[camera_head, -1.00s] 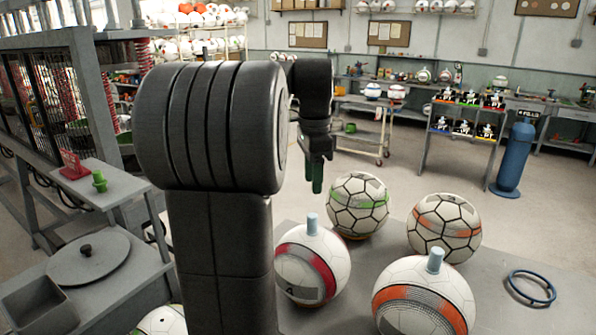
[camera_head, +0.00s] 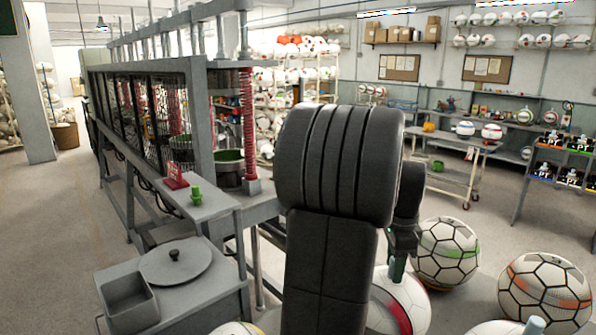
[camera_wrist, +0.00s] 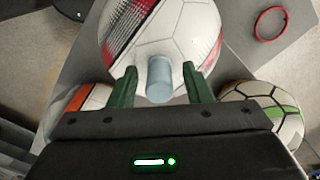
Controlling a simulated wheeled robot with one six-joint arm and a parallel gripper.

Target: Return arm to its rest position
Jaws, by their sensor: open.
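My gripper (camera_wrist: 160,90) is open in the wrist view, its two green fingers apart. A white ball with red patches (camera_wrist: 165,35) and a pale blue plug (camera_wrist: 159,78) on it show between and beyond the fingers. In the head view my gripper (camera_head: 397,268) hangs pointing down above the red and white ball (camera_head: 400,305), partly hidden behind my own arm. I cannot tell whether the fingers touch the plug. A green-striped ball (camera_head: 446,252) stands just right of the gripper, and an orange-striped ball (camera_head: 545,292) farther right.
At left, a grey bench (camera_head: 222,287) carries a round lid (camera_head: 175,262) and an open box (camera_head: 128,303). A caged press (camera_head: 160,110) stands behind it. A red ring (camera_wrist: 270,23) lies near the balls. Open floor (camera_head: 60,230) is at far left.

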